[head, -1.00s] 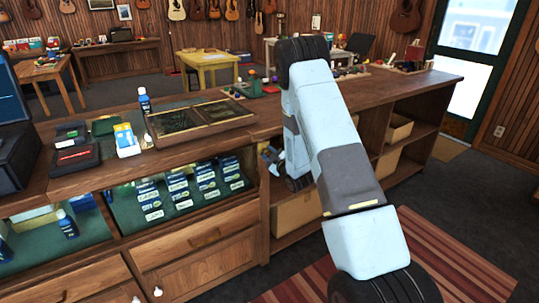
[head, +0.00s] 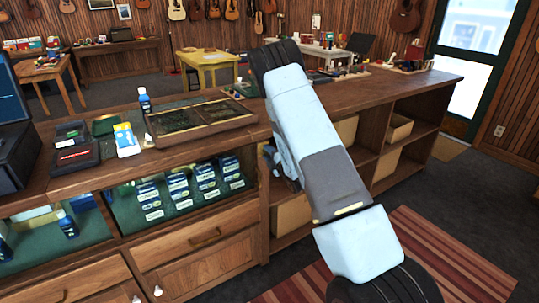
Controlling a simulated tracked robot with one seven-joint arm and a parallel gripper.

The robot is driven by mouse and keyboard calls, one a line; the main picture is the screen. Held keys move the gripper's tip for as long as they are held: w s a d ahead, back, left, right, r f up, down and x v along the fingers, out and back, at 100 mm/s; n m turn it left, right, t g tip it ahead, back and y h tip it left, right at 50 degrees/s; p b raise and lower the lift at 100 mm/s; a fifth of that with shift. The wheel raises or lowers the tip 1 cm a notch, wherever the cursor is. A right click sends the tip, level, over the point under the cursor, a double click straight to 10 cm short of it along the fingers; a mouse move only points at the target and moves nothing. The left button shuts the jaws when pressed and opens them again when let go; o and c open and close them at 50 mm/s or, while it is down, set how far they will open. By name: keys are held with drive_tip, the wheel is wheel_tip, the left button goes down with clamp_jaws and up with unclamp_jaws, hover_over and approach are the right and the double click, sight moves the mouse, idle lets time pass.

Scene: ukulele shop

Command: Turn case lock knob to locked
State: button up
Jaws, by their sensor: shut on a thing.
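The glass display case (head: 196,188) is built into the front of the wooden counter, with several small packages inside. My gripper (head: 269,152) is at the right end of the case, low under the countertop edge. Only a small grey part of it shows beside the wooden post; my arm covers the rest. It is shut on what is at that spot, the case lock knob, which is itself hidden. The knob's angle cannot be seen.
A framed tray (head: 203,118), a blue bottle (head: 145,101) and small boxes (head: 127,140) stand on the countertop. Open shelves with bins (head: 399,130) lie right of my arm. Drawers (head: 205,239) are below the case. A striped rug (head: 430,262) covers clear floor.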

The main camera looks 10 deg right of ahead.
drive_tip(key=shift+s+a+f+n, duration=0.1)
drive_tip(key=shift+s+f+n, duration=0.05)
drive_tip(key=shift+f+n, duration=0.2)
idle(0.3)
drive_tip(key=o, duration=1)
drive_tip(key=shift+r, duration=0.2)
drive_tip(key=v, duration=1.3)
drive_tip(key=shift+s, duration=0.25)
